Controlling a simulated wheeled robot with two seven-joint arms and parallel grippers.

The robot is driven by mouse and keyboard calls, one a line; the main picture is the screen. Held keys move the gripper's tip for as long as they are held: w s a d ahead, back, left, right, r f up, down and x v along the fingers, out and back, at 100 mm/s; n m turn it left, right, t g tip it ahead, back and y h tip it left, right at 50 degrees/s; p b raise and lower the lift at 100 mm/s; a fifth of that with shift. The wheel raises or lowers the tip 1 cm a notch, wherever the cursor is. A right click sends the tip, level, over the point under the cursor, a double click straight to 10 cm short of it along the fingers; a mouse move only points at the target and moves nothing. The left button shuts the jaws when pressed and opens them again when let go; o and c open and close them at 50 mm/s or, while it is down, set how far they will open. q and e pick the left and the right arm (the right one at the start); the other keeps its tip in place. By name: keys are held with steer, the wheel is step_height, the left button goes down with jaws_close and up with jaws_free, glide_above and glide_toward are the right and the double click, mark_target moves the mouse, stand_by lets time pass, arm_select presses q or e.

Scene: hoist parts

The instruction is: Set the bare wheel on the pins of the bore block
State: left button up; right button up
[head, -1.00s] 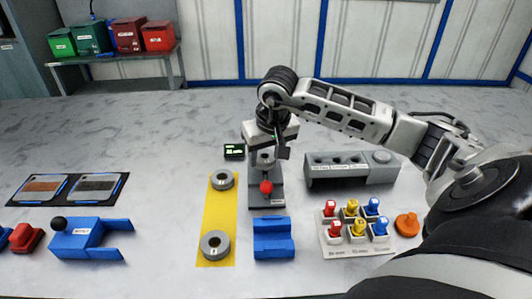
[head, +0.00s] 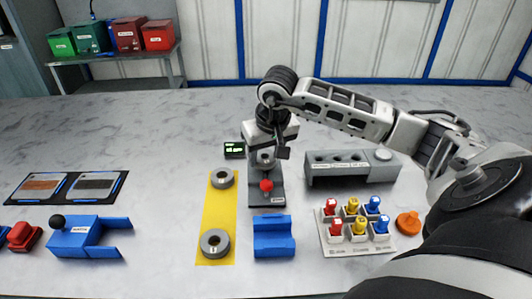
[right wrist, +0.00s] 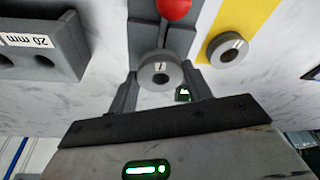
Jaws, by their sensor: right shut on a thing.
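A grey wheel with a central bore (right wrist: 160,72) sits between the fingers of my right gripper (head: 266,155); the right wrist view shows the gripper (right wrist: 160,85) shut on it. The gripper points down over the back part of a dark grey stand with a red ball knob (head: 267,198). Whether the wheel touches the stand, I cannot tell. A long grey block with round holes (head: 345,178) lies right of the gripper; its "20 mm" label shows in the right wrist view (right wrist: 75,62). I cannot make out its pins. My left gripper is out of view.
A yellow strip (head: 218,215) left of the stand carries two grey wheels, far (head: 222,185) and near (head: 205,246). A small display (head: 234,150) stands behind it.

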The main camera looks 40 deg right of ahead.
steer(key=shift+f+b, duration=0.95)
steer(key=shift+f, duration=0.1)
stand_by(0.4)
steer(key=o, duration=1.3)
steer(key=shift+r+p, duration=2.5)
steer(key=shift+r, duration=1)
